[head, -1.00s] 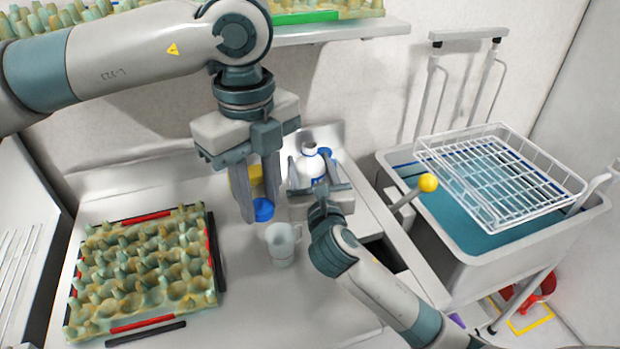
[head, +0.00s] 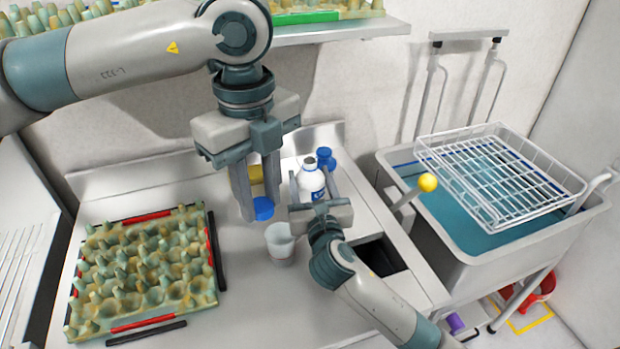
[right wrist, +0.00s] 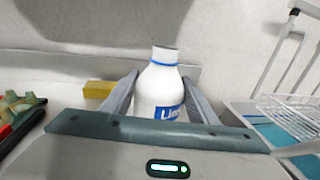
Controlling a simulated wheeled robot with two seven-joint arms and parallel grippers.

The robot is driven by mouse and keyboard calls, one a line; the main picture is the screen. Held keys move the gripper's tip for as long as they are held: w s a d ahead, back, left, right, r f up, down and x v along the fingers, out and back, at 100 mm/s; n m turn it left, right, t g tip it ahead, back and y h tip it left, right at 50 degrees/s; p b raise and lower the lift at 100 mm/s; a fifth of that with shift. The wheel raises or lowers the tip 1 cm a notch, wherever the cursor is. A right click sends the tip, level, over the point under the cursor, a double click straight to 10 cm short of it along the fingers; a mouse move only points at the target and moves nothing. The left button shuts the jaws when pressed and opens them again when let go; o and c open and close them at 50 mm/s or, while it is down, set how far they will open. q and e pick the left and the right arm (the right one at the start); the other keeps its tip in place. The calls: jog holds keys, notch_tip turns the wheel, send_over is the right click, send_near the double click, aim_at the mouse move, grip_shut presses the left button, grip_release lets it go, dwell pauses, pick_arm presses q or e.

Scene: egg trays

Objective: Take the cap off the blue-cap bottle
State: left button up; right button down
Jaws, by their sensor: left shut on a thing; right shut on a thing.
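The white bottle (head: 312,182) with a blue label stands upright, its neck bare and open at the top. My right gripper (head: 313,193) is shut on the bottle's body, one finger on each side. In the right wrist view the bottle (right wrist: 158,100) is between the fingers, with a blue ring below its neck and no cap on top. My left gripper (head: 262,205) points down to the left of the bottle, shut on the blue cap (head: 263,209) at its fingertips. The cap is apart from the bottle.
A clear cup (head: 280,245) stands just below the blue cap. An egg tray (head: 150,265) lies at left. A yellow block (head: 256,174) and a blue object (head: 325,156) are at the back. A dark opening (head: 380,256) and a sink with a wire basket (head: 500,180) are at right.

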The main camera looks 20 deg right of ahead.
jog(key=c, duration=0.7)
grip_release()
jog(key=shift+f, duration=0.1)
pick_arm(q)
jog(key=shift+f+b, duration=0.9)
jog(key=shift+b, duration=0.05)
pick_arm(e)
jog(key=s, duration=0.4)
jog(key=s+a, duration=0.1)
jog(key=s, duration=0.7)
jog(key=shift+a, duration=0.25)
